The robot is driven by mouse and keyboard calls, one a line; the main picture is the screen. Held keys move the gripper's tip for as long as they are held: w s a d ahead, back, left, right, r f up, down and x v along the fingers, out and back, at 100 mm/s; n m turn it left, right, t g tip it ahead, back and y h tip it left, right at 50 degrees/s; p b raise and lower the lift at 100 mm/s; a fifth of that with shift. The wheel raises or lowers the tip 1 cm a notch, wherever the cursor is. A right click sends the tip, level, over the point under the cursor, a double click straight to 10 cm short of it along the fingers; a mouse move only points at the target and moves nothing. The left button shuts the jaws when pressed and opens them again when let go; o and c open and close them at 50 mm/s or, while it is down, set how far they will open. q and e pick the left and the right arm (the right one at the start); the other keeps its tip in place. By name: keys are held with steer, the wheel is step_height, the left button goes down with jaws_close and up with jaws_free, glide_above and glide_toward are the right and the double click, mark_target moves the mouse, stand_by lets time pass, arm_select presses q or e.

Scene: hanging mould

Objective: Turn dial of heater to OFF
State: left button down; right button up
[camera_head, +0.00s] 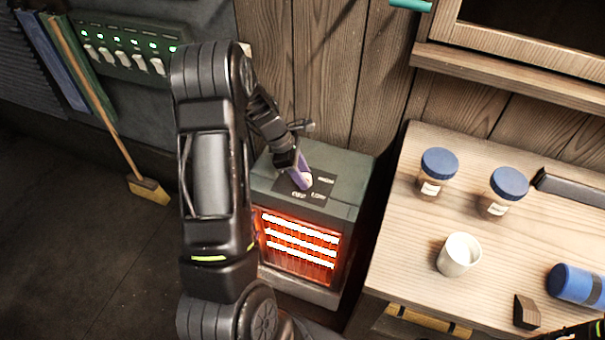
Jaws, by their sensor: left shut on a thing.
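The heater (345,187) is a grey-green box on the floor, with orange glowing bars (298,242) on its front. Its dial (307,180) sits on a dark panel on the top, with small white labels around it that are too small to read surely. My left gripper (300,172) reaches down onto the dial from the upper left and is shut on it. The fingers hide part of the dial, so its exact pointing is unclear. My right gripper is not clearly in view; only a dark piece shows at the bottom right corner.
A wooden table (400,255) stands close on the right, with two blue-lidded jars (437,172), a white cup (459,255) and a blue cylinder (577,285). A broom (148,188) leans at the left below a switch panel (125,45). A wooden wall is behind the heater.

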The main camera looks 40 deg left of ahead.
arm_select(q)
steer(key=shift+m, duration=0.5)
steer(key=m+g+b, duration=0.1)
steer(key=m, duration=0.1)
steer(key=m+g+h+b, duration=0.1)
steer(key=m, duration=0.2)
steer(key=shift+w+f, duration=0.1)
steer(key=shift+w, duration=0.1)
steer(key=m+g+b, duration=0.1)
steer(key=m, duration=0.2)
steer(key=m+g+b, duration=0.1)
steer(key=m, duration=0.2)
steer(key=shift+w+y, duration=0.15)
steer(key=shift+y, duration=0.15)
steer(key=shift+g, duration=0.3)
steer(key=c, duration=0.9)
jaws_free()
